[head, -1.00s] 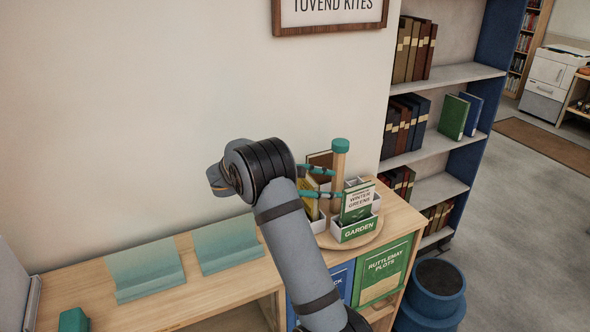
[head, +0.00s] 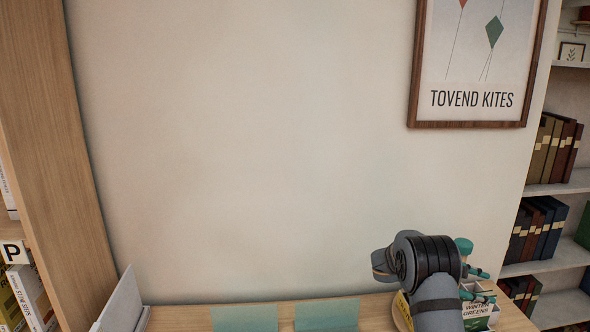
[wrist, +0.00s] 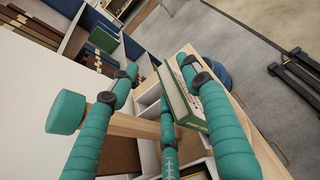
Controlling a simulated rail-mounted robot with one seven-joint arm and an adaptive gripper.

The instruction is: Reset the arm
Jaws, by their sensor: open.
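My gripper (head: 479,285) is at the lower right of the head view, over the turntable carousel with its teal-capped post (head: 464,245). In the wrist view its teal fingers (wrist: 158,76) are spread apart, with nothing seen held between them. The post's teal cap (wrist: 66,112) and wooden stalk lie by the left finger. I cannot tell whether they touch. A green and white packet (wrist: 184,98) stands close by the right finger. In the head view the "Winter Greens" packet (head: 477,311) is just below the fingers. My arm hides part of the carousel.
The carousel stands on a wooden counter (head: 378,306) along the wall. Two teal sloped stands, one on the left (head: 236,317) and one on the right (head: 327,314), sit left of my arm. A bookshelf (head: 548,188) is at the right. A framed kite poster (head: 477,60) hangs above.

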